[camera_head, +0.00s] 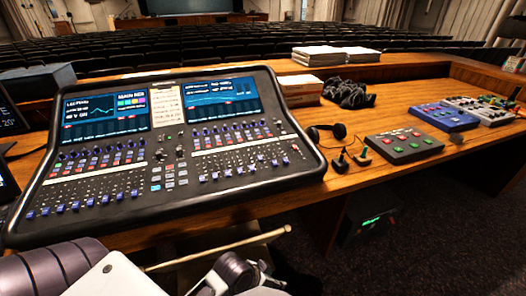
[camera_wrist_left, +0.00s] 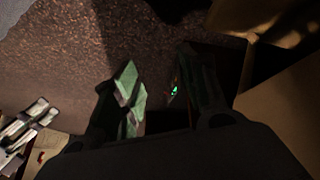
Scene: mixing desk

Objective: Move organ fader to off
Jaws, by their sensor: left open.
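The mixing desk (camera_head: 165,150) lies on the wooden table, with two lit screens at its top. Blue-capped faders (camera_head: 90,202) line its lower left, and more faders (camera_head: 240,170) line its lower right. Labels are too small to read, so I cannot tell which fader is the organ one. My left gripper (camera_head: 245,272) is low in front of the desk's near edge, apart from the faders. In the left wrist view its fingers (camera_wrist_left: 160,75) are open with nothing between them, over dark floor.
A thin pale rod (camera_head: 220,249) shows between my left gripper and the desk. Right of the desk are headphones (camera_head: 328,133), a grey box with coloured buttons (camera_head: 404,146) and a blue box (camera_head: 445,117). Paper stacks (camera_head: 322,56) stand behind. The wooden table (camera_head: 365,185) has bare room at its front right.

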